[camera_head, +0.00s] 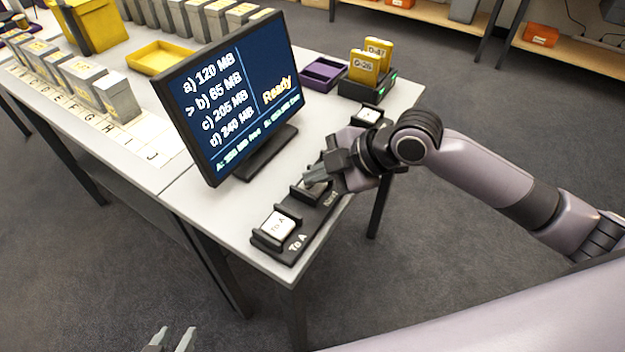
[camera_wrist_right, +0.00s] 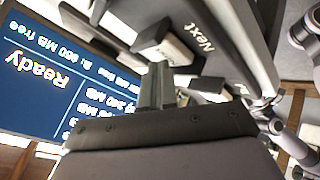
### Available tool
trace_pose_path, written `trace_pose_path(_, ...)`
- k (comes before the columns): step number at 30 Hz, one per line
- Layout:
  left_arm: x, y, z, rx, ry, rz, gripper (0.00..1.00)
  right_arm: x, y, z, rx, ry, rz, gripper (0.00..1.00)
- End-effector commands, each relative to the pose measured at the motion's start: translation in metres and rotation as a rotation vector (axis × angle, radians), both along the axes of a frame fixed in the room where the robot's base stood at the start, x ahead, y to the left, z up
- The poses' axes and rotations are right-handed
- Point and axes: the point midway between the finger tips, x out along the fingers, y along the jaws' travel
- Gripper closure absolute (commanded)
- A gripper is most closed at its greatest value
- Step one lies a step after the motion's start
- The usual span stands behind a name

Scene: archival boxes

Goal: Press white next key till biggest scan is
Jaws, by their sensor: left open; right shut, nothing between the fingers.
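The monitor (camera_head: 235,95) lists a) 120 MB, b) 65 MB, c) 205 MB and d) 240 MB, with the ">" mark at b) and "Ready" at the right. It also shows upside down in the right wrist view (camera_wrist_right: 50,85). My right gripper (camera_head: 314,178) is shut and empty, its fingertips at the middle key of the black key panel (camera_head: 325,205). The white next key is mostly hidden by the fingers; contact cannot be told. The "Next" label (camera_wrist_right: 195,38) shows in the right wrist view. My left gripper (camera_head: 170,342) is open and empty at the bottom edge.
A white "To A" key (camera_head: 278,224) sits at the near end, another white key (camera_head: 368,115) at the far end. Behind are a dock (camera_head: 367,89) with two yellow cartridges, a purple tray (camera_head: 322,74), a yellow tray (camera_head: 158,58) and several grey boxes.

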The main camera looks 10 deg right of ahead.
Motion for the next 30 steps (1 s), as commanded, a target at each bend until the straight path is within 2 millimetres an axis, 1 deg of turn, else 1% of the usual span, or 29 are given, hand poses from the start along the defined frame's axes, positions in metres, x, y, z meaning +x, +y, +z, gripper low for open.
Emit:
trace_pose_path(4,0.000,0.000,0.005,0.000,0.000,0.000,0.57,-0.001,-0.001,0.002,-0.003,0.005,0.000,1.00)
trace_pose_path(12,0.000,0.000,0.021,0.000,0.001,0.000,0.57,0.000,-0.001,0.016,-0.003,0.004,0.000,1.00)
trace_pose_path(24,0.000,0.000,0.021,0.000,0.001,-0.001,0.57,0.000,-0.001,0.018,-0.002,0.002,-0.001,1.00)
trace_pose_path(26,0.000,0.000,0.024,-0.001,0.001,0.000,0.57,0.000,-0.001,0.020,-0.001,0.002,0.000,1.00)
trace_pose_path(30,-0.001,-0.001,0.037,-0.001,0.002,0.000,0.57,0.000,-0.001,0.033,-0.002,0.001,-0.001,1.00)
